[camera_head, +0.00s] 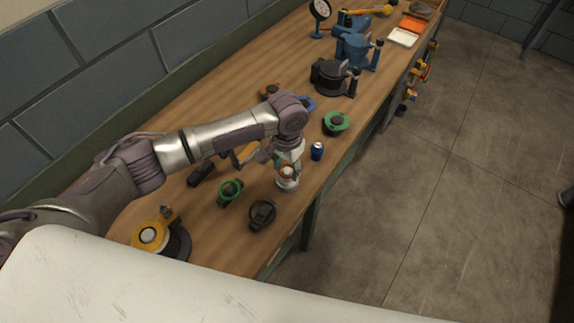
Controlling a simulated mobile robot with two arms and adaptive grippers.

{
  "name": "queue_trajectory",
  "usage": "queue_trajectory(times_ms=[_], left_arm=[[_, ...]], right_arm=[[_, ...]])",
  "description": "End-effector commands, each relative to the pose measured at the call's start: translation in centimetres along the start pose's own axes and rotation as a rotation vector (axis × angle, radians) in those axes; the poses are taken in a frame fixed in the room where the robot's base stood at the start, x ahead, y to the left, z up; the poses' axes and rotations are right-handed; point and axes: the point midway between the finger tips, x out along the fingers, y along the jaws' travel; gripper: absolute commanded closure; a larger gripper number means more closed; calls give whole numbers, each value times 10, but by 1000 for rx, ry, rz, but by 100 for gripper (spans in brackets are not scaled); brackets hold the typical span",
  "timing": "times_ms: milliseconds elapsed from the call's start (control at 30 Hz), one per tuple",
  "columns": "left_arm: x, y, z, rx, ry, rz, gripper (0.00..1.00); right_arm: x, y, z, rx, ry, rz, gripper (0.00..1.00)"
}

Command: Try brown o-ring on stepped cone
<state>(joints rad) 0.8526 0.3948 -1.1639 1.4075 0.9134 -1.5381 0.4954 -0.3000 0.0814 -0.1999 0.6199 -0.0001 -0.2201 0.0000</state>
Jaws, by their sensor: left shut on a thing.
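My left arm reaches in from the left over the bench, and its gripper (287,162) points down at a pale stepped cone (288,183). The cone stands upright near the bench's front edge. A small brown ring (287,171), which looks like the o-ring, shows at the fingertips, at the top of the cone. The gripper is shut on it. The fingers partly hide the ring and cone, so I cannot tell whether the ring sits around the cone or just above it. My right gripper is not in view.
Close by on the wooden bench (205,105) are a small blue can (317,151), a green-ringed part (230,191), a black part (263,214) and another green part (337,123). A yellow device (150,236) stands near left. Black and blue casings (333,77) stand farther back.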

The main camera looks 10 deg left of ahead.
Motion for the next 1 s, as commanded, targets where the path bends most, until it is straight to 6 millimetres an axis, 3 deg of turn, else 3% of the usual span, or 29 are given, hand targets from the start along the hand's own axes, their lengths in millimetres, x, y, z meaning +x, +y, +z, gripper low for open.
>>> queue_trajectory(times_ms=[300,333,500,800,1000], left_arm=[[9,0,0,-1,-1,1,61],[8,0,0,-1,0,1,44],[8,0,0,-1,0,1,20],[7,0,0,0,0,0,20],[-4,0,0,-1,-1,1,20]], right_arm=[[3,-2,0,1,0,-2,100],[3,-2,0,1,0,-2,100],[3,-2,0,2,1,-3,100],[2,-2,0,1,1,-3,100],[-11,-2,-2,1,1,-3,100]])
